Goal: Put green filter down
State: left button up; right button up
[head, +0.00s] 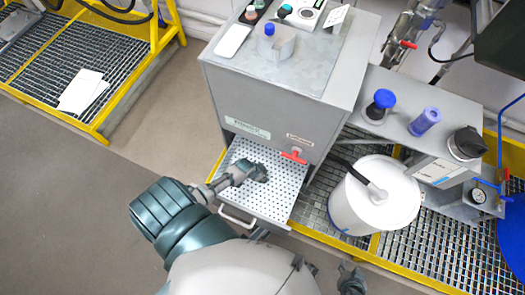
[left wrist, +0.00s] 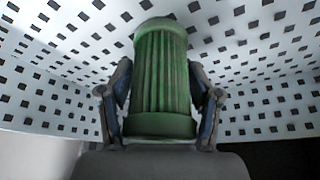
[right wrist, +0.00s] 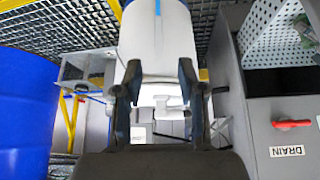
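The green filter (left wrist: 162,85) is a ribbed cylinder with smooth end bands, seen close up in the left wrist view. My left gripper (left wrist: 162,80) has a finger against each side of it. In the head view, my left gripper (head: 258,173) is over the perforated tray (head: 283,185) of the pulled-out drawer, and the filter is hidden under it. The tray's perforated surface (left wrist: 250,60) fills the left wrist view behind the filter; whether the filter touches it I cannot tell. My right gripper (head: 352,280) is low in the head view; its fingers (right wrist: 160,95) are apart and empty.
The grey cabinet (head: 275,110) stands right behind the drawer, with a red-handled drain valve (head: 293,156) beside it. A white drum (head: 375,200) is to the right on the grating. A blue drum (right wrist: 25,110) shows in the right wrist view.

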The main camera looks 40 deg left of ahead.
pick_arm(q)
jog(key=o, duration=0.5)
jog(key=shift+d, duration=0.15)
